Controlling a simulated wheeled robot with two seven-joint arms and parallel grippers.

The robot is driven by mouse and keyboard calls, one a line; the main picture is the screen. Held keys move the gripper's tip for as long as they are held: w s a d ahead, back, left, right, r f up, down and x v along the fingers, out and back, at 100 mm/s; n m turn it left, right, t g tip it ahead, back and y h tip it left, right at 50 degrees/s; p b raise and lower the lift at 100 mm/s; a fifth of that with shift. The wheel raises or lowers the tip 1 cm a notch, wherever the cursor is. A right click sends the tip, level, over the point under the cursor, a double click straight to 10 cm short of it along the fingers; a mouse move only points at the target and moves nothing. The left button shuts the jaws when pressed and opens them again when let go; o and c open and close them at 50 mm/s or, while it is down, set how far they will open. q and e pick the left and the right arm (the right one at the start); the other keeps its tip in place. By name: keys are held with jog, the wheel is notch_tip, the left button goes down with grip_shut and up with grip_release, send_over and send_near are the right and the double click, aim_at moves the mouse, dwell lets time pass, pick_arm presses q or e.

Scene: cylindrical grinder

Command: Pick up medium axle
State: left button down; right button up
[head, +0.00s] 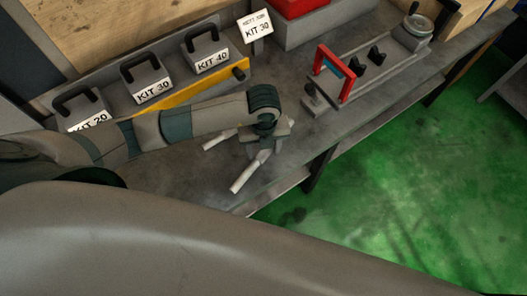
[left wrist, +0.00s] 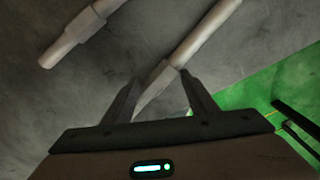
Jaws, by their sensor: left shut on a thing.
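Two pale grey stepped axles are in view on the grey bench. The front axle (head: 250,172) lies slanted near the bench's front edge; in the left wrist view this axle (left wrist: 200,38) runs up from between the fingers. My left gripper (head: 264,147) is over its far part and hides some of it. In the left wrist view the fingers of my left gripper (left wrist: 162,80) stand on both sides of the axle, shut on it. The other axle (head: 220,138) lies apart, to the left; it also shows in the left wrist view (left wrist: 82,33). My right gripper is not seen.
Kit blocks with black handles, such as KIT 40 (head: 207,58) and KIT 30 (head: 147,83), stand behind my arm by a yellow bar (head: 190,92). A fixture with a red frame (head: 335,72) stands to the right. Green floor (head: 390,190) lies beyond the bench's front edge.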

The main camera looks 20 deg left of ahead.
aim_at(264, 152)
pick_arm(q)
jog(key=shift+w+r, duration=0.1)
jog(key=shift+r, duration=0.15)
jog(key=shift+r+b, duration=0.85)
jog(key=shift+r, duration=0.45)
jog(key=s+d+r+b, duration=0.2)
jog(key=d+r, duration=0.6)
jog(key=d, duration=0.3)
jog(key=shift+d, duration=0.3)
jog(key=shift+w, duration=0.1)
